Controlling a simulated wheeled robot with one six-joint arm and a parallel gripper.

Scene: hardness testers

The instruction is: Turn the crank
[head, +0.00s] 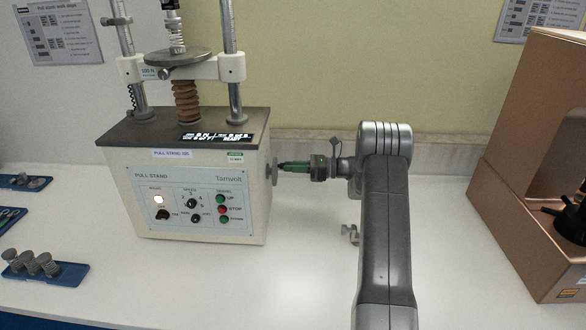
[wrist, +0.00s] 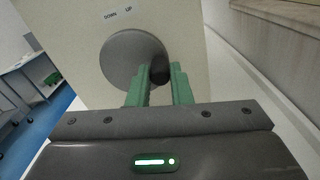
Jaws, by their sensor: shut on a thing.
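The pull stand (head: 190,185) is a cream box with a dark top, two steel columns and a front panel. Its crank is a grey disc (head: 274,170) on the right side wall, with a dark knob handle (wrist: 160,70) standing out from it. In the wrist view the disc (wrist: 128,60) sits below a "DOWN UP" label, and the knob is at its right edge. My gripper (head: 284,165) has green fingers and comes in from the right. Its fingers (wrist: 160,82) are shut on the knob, one on each side. The fingers hide part of the knob.
Blue trays (head: 60,274) with grey parts lie at the left. The white table (head: 300,270) is clear in front of the stand. A wall stands close behind.

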